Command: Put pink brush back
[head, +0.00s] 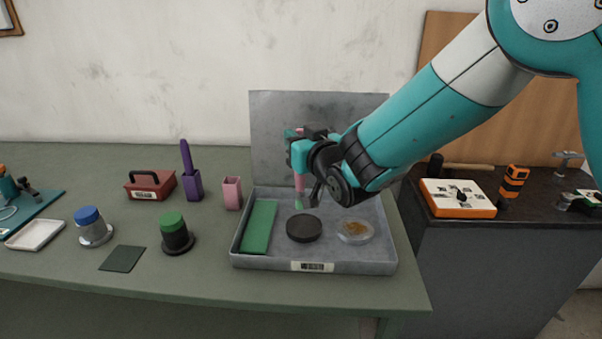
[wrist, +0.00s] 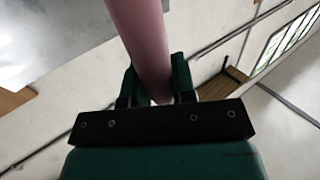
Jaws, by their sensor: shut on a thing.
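My gripper (head: 301,152) is shut on the pink brush (head: 299,183), which hangs about upright over the grey tray with its green tip down. In the wrist view the pink handle (wrist: 145,45) runs up between the fingers (wrist: 158,88). The empty pink holder (head: 232,193) stands on the green table, left of the tray. A purple holder (head: 194,187) with a purple brush in it stands beside the pink holder. My gripper is to the right of both holders.
The grey tray (head: 314,267) holds a green block (head: 259,227), a black disc (head: 304,228) and a clear dish (head: 355,231). A red box (head: 151,186), a green-topped knob (head: 174,231) and a blue-topped knob (head: 93,226) stand left. A grey panel (head: 270,130) rises behind the tray.

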